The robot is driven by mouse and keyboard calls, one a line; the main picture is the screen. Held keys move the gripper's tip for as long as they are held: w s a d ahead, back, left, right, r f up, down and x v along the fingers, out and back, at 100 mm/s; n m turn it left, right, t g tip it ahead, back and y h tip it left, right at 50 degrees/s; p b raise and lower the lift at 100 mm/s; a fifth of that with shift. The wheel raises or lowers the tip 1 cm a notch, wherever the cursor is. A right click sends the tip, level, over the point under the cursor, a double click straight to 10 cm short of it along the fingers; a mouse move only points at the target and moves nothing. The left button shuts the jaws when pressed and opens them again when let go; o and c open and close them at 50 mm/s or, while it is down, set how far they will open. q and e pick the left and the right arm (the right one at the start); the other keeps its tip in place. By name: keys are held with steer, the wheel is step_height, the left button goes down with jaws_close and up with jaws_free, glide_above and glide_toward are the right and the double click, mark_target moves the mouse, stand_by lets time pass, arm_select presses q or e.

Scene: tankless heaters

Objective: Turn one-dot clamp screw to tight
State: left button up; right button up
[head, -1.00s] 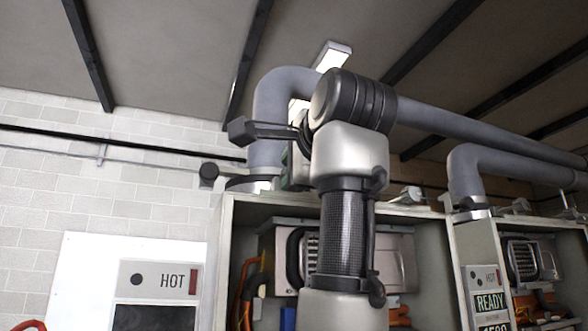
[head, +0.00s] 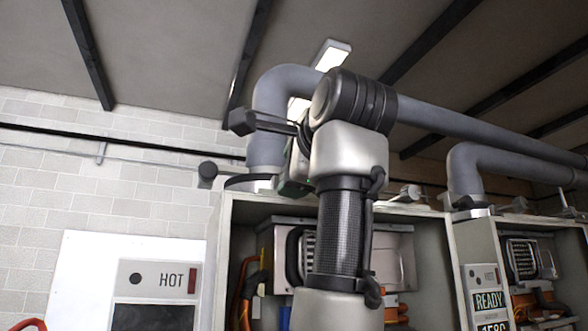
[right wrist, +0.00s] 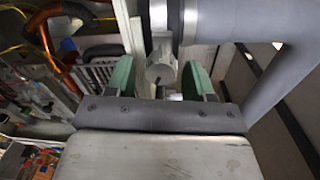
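My right gripper (head: 296,168) is raised at the foot of a grey flue pipe (head: 268,105), mostly hidden behind its own wrist. In the right wrist view its two green fingers (right wrist: 160,68) are open and apart. A grey cylindrical screw knob (right wrist: 160,66) shows between and beyond the fingertips, with gaps on both sides. A dark round knob (head: 207,171) sticks out left of the clamp band (head: 262,184) at the pipe's foot. I cannot tell whether it is the same knob. No dot marks are readable. My left gripper is not in view.
An open heater cabinet (head: 228,232) stands below, with orange pipes (head: 247,290) inside. A second cabinet (head: 463,245) and elbow pipe (head: 461,175) are at the right. In the right wrist view, a thick pipe (right wrist: 262,75) runs close to the right finger.

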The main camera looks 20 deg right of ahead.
steer(key=shift+s, duration=0.15)
steer(key=s+b, duration=0.1)
steer(key=s, duration=0.2)
steer(key=s+b, duration=0.2)
steer(key=s, duration=0.2)
steer(key=s+b, duration=0.1)
steer(key=s, duration=0.2)
steer(key=shift+s+d+r, duration=0.25)
steer(key=shift+s, duration=0.05)
